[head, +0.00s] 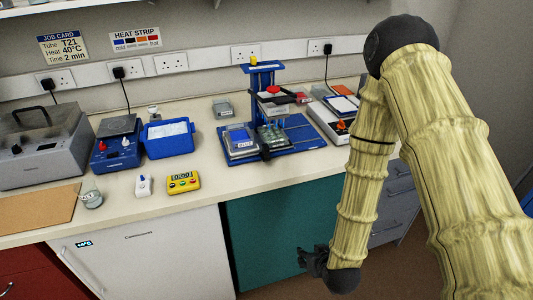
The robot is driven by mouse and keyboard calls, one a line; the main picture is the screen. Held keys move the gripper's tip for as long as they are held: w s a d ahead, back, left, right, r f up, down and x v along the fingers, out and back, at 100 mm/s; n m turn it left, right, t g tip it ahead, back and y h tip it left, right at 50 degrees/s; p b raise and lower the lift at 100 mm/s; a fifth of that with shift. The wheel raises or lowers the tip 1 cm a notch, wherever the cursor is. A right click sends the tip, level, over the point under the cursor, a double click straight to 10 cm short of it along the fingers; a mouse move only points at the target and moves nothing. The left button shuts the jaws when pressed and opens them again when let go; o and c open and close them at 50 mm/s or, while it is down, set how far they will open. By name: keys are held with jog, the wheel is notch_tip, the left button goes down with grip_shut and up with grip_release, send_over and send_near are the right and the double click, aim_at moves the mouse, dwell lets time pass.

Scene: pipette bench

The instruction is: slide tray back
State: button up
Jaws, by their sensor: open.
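A blue stand (268,140) with an upright frame is on the bench right of centre. On its base, at front left, is a clear box with a label reading BLUE (240,142). Beside it is a block with several clear tubes or wells (272,136), partly under a red and dark head piece (274,93). I cannot tell which part of the stand is the sliding tray. My gripper (303,256) hangs low in front of the teal cupboard, below the bench edge and well apart from the stand. It is open and holds nothing visible.
A blue tub (168,138), a yellow timer (184,182) and a small white bottle (143,185) stand left of the stand. A grey and white device (335,118) stands close on its right, partly behind my arm. The bench front near the stand is clear.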

jog(key=w+a+r+n+t+y+b, duration=0.1)
jog(key=w+a+r+t, duration=0.1)
jog(key=w+r, duration=0.25)
jog(key=w+a+r+t+b, duration=0.1)
jog(key=w+a+r+t, duration=0.15)
jog(key=w, duration=0.25)
jog(key=n+t+y+b, duration=0.1)
jog(key=t+y+b, duration=0.2)
jog(key=t, duration=0.2)
send_near(267, 149)
jog(key=w+r, duration=0.1)
jog(key=shift+g, duration=0.25)
jog(key=p+x, duration=0.2)
jog(key=x, duration=0.8)
jog(key=shift+w+a+f+p, duration=0.15)
jog(key=shift+f+p, duration=0.05)
jog(key=shift+p, duration=0.15)
grip_shut()
